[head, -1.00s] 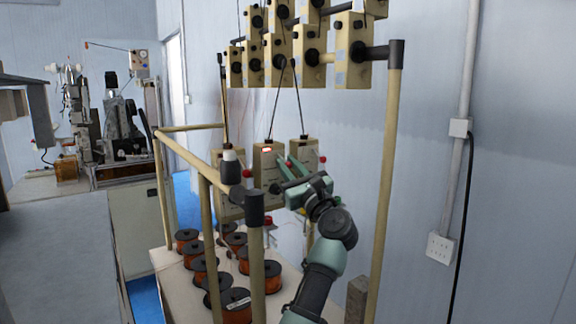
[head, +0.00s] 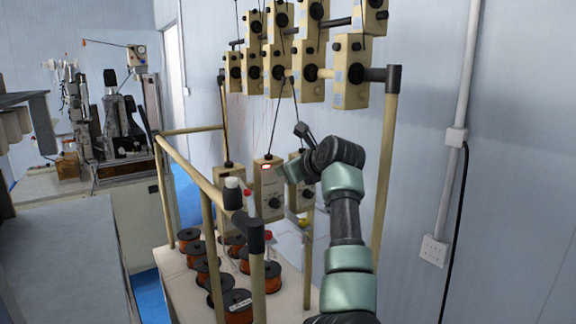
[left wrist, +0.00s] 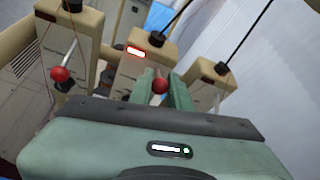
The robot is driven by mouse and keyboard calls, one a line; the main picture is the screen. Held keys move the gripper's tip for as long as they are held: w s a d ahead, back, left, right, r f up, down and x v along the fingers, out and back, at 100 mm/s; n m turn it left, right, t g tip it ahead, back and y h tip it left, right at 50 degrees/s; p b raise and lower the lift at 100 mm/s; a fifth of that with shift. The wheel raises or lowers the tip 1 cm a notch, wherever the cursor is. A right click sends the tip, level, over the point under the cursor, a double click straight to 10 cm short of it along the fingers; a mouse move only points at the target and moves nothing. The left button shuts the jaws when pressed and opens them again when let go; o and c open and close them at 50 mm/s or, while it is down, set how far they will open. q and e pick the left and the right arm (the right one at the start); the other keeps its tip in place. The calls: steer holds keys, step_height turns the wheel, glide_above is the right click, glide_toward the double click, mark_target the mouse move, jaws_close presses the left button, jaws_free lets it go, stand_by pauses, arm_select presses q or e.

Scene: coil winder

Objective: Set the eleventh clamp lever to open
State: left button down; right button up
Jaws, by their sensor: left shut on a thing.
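A row of beige tensioner boxes stands low on the rack. The middle box (head: 268,190) has a lit red display; it also shows in the left wrist view (left wrist: 128,68). Its clamp lever has a red ball knob (left wrist: 160,86). The green fingers of my left gripper (left wrist: 162,90) are on both sides of this lever, shut on it just under the knob. In the head view my left gripper (head: 290,172) is at the box's right side, partly hidden by my wrist. The lever itself is hidden there. My right gripper is not in view.
Neighbouring boxes stand close on both sides, with a red-knobbed lever (left wrist: 61,74) on the left one. Upper beige boxes (head: 351,70) hang above. A frame rail (head: 190,170) and posts stand in front. Copper wire spools (head: 232,305) fill the shelf below. Thin rods rise from the boxes.

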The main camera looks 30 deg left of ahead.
arm_select(q)
steer(key=shift+r+h+p, duration=0.3)
steer(key=shift+r+h, duration=0.05)
steer(key=shift+h, duration=0.05)
steer(key=shift+a, duration=0.1)
steer(key=c, duration=1.3)
jaws_free()
steer(key=shift+w, duration=0.1)
steer(key=b+v, duration=0.4)
steer(key=v, duration=0.3)
steer(key=shift+r, duration=0.25)
steer(key=shift+g, duration=0.3)
